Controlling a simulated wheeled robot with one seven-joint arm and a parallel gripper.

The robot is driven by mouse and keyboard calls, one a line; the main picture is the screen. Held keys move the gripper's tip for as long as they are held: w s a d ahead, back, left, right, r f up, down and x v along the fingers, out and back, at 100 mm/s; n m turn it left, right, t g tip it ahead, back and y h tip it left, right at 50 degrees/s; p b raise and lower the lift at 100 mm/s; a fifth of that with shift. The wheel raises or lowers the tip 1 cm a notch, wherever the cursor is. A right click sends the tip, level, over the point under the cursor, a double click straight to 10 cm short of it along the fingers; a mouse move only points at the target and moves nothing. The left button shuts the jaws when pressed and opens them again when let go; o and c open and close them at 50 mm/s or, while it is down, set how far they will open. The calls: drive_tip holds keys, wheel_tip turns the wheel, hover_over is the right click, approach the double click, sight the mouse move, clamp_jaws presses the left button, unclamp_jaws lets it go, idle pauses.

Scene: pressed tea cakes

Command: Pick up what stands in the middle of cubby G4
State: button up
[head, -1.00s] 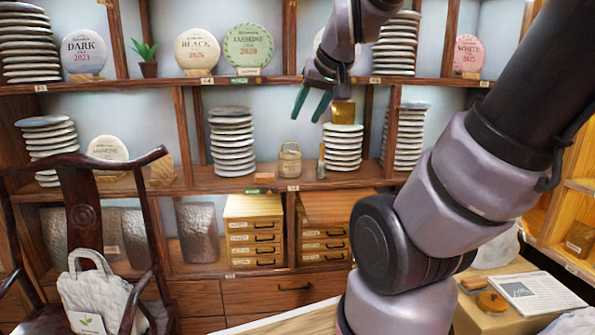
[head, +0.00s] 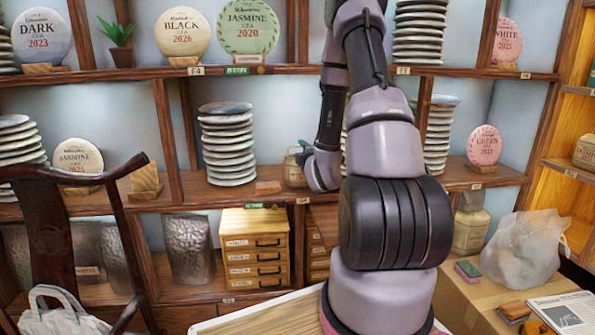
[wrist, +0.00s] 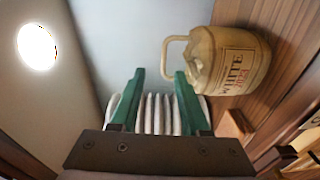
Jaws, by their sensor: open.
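In the head view the canister (head: 293,168) is partly hidden by my wrist. My gripper (wrist: 160,72) is open and empty, with its green fingers in front of a stack of pale discs (wrist: 156,115). The canister is beside the fingers, apart from them. I cannot read a G4 tag.
A small wooden block (wrist: 236,125) lies between stack and canister; the head view shows this block (head: 267,187) too. Another disc stack (head: 440,135) stands to the right, behind my arm. A wooden chair (head: 72,235) is at the left, and a drawer box (head: 254,250) is below.

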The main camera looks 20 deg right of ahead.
sight(297, 146)
drive_tip(key=shift+n+t, duration=0.3)
drive_tip(key=shift+n, duration=0.2)
drive_tip(key=w, duration=0.4)
drive_tip(key=shift+w+d+f, duration=0.35)
drive_tip(key=shift+d+f, duration=0.05)
drive_tip(key=w, duration=0.1)
drive_tip(key=w+d, duration=0.1)
drive_tip(key=w, duration=0.3)
drive_tip(key=shift+w+d, duration=0.25)
clamp_jaws()
idle(0.5)
